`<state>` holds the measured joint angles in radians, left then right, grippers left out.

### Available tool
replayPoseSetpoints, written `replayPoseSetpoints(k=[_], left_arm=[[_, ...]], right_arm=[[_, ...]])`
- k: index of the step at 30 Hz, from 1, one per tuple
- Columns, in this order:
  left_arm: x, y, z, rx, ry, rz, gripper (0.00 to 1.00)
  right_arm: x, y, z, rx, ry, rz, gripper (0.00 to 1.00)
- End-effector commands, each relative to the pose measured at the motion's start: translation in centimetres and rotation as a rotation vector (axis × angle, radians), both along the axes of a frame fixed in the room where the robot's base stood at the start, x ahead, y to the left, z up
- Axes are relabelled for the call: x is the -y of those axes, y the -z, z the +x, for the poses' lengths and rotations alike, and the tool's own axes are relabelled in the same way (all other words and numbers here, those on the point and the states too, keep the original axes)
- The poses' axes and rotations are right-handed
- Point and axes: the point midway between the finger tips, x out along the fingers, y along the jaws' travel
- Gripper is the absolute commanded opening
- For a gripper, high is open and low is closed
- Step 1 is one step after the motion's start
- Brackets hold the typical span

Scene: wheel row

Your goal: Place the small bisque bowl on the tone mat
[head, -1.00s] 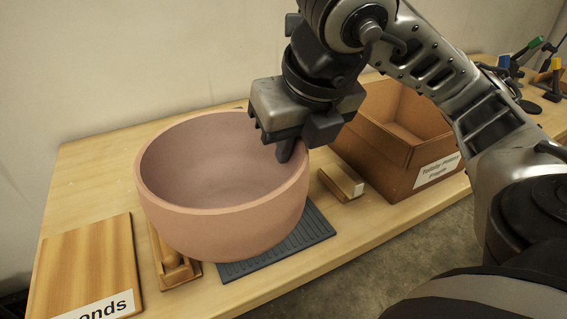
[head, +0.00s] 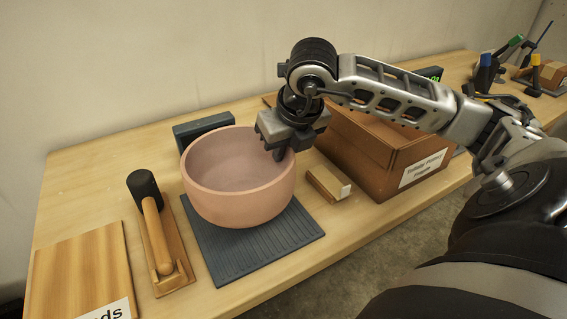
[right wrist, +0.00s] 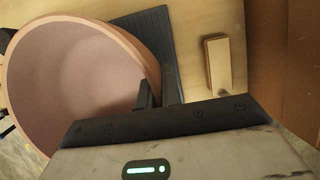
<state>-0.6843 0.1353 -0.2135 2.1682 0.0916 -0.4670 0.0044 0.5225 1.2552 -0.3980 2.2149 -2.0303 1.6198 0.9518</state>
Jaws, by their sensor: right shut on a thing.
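The pinkish bisque bowl (head: 238,205) is upright in the middle of the head view, over the back part of the dark ridged mat (head: 255,262). Whether its base touches the mat is hard to tell. My right gripper (head: 280,153) is shut on the bowl's right rim, one finger inside the wall. In the right wrist view, the bowl (right wrist: 70,85) fills the left side, and the fingers (right wrist: 160,92) straddle its wall. The mat (right wrist: 157,32) shows beyond it. My left gripper is not in view.
A wooden block with a pale end (head: 325,184) lies just right of the mat, beside a labelled cardboard box (head: 395,170). A mallet (head: 157,235) on a wooden rest stands left. A dark block (head: 203,130) is behind the bowl. A wooden board (head: 80,275) lies front left.

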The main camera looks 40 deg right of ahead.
Motion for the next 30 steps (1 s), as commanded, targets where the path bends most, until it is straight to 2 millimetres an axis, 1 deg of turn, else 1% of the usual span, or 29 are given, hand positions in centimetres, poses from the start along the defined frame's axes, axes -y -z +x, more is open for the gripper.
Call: replayPoseSetpoints(k=[5,7,10,13,16,22,25,26,27,28,30], left_arm=[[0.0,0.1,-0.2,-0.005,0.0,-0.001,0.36],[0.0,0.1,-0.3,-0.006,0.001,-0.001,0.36],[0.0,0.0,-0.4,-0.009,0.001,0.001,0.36],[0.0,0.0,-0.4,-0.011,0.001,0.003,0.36],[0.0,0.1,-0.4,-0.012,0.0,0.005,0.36],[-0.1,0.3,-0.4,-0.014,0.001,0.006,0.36],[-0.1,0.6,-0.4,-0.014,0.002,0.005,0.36],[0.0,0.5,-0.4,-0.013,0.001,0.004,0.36],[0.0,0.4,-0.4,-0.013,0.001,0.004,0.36],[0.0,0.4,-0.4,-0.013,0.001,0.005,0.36],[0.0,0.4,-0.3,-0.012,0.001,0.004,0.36]], right_arm=[[0.5,0.6,0.6,0.007,0.001,0.003,0.0],[0.9,1.4,1.0,0.004,0.003,0.003,0.0],[0.8,2.9,0.8,0.002,0.0,0.003,0.0],[0.8,3.8,0.9,0.005,-0.001,0.003,0.0],[0.8,4.2,0.9,0.009,-0.001,0.002,0.0],[0.8,4.2,1.0,0.009,0.0,0.003,0.0],[0.8,4.5,0.9,0.009,0.0,0.003,0.0],[0.8,4.5,0.8,0.001,0.0,0.001,0.15],[0.8,4.5,0.8,0.001,0.0,0.001,0.26],[0.8,4.5,0.8,0.001,0.0,0.001,0.28],[0.8,4.5,0.8,0.001,0.0,0.001,0.28]])
